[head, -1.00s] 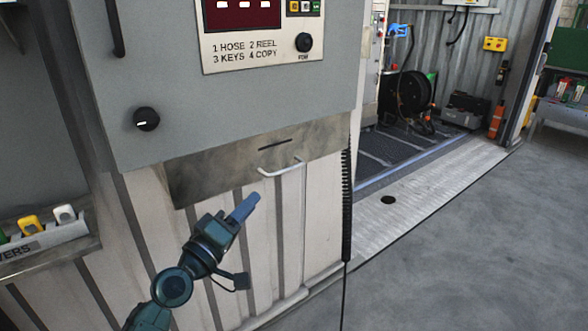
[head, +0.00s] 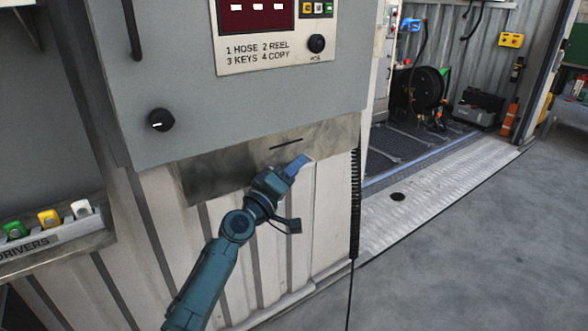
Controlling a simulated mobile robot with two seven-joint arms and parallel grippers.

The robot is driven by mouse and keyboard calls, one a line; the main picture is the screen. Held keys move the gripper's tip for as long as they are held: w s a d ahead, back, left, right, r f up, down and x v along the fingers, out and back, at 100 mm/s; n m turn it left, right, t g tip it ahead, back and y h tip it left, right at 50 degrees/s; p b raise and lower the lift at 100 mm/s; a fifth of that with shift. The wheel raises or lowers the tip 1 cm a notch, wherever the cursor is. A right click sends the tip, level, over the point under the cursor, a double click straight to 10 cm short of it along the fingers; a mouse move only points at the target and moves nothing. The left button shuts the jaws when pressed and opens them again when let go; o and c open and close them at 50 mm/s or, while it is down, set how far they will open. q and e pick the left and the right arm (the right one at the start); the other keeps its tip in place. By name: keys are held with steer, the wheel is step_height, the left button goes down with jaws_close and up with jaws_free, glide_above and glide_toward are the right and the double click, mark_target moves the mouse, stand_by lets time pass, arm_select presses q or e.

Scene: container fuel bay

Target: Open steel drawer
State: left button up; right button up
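The steel drawer (head: 222,172) is a brushed metal front with a dark slot, set under the grey cabinet. It looks flush, with no visible gap. Its pale bar handle is now hidden behind my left gripper. My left gripper (head: 298,164) reaches up from below, its blue fingers in front of the right part of the drawer front where the handle is. The fingers overlap in this view, so I cannot tell whether they are apart or touching the handle. My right gripper is out of view.
The grey cabinet (head: 225,105) with a black knob (head: 161,120) and a display panel (head: 262,50) is just above. A tray (head: 60,248) with several coloured items is at left. A black coiled cord (head: 354,205) hangs right of the drawer. Open floor (head: 480,230) lies at right.

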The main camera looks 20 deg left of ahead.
arm_select(q)
steer(key=shift+c, duration=0.2)
jaws_close()
stand_by(0.4)
